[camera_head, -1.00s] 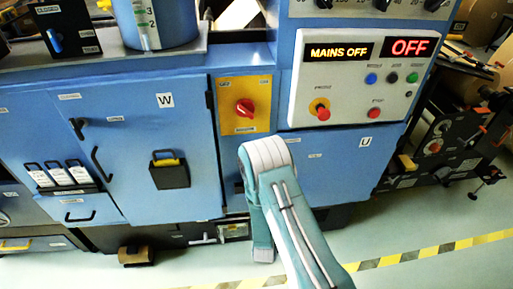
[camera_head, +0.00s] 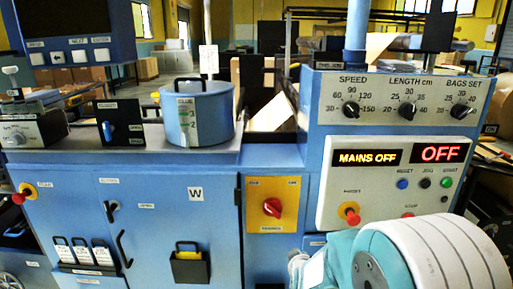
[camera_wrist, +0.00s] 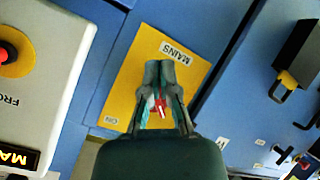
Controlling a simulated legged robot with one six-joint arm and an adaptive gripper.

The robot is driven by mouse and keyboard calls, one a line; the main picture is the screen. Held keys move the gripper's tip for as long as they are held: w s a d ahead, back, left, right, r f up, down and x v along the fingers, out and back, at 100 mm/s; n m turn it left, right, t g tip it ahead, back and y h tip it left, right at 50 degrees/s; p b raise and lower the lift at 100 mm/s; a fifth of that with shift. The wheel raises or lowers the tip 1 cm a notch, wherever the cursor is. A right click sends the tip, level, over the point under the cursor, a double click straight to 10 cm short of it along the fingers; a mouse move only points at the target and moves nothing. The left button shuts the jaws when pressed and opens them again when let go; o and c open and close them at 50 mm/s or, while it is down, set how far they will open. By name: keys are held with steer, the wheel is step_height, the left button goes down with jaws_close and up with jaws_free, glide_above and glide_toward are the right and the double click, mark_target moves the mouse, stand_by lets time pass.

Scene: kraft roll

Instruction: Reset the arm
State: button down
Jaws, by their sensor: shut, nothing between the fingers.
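My gripper (camera_wrist: 167,68) points at the yellow mains panel (camera_wrist: 137,68) in the wrist view. Its two fingers are together at the tips with nothing held. A bit of the red mains switch shows between the finger links; the fingers hide the rest. In the head view the red rotary switch (camera_head: 272,208) sits whole on its yellow plate (camera_head: 258,220). My teal and white arm fills the lower right there, and its gripper cannot be made out clearly.
The control panel (camera_head: 330,205) shows "MAINS OFF" and "OFF" above a red stop knob (camera_head: 349,213). A blue pot (camera_head: 197,112) stands on the machine top. A cabinet door with a black-and-yellow box (camera_head: 189,265) is left of the switch.

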steer(key=s+r+m+g+y, duration=0.1)
steer(key=s+r+m+g, duration=0.2)
steer(key=s+r, duration=0.9)
steer(key=s+d+r+m+g, duration=0.1)
steer(key=s+d+m, duration=0.1)
steer(key=s, duration=0.7)
steer(key=s+d+r+m+g, duration=0.1)
steer(key=s+g, duration=0.1)
steer(key=s, duration=0.6)
steer(key=shift+s+d+r+m+g+h, duration=0.25)
steer(key=shift+s+d+m+g+h, duration=0.05)
steer(key=shift+s+d+m+h, duration=0.1)
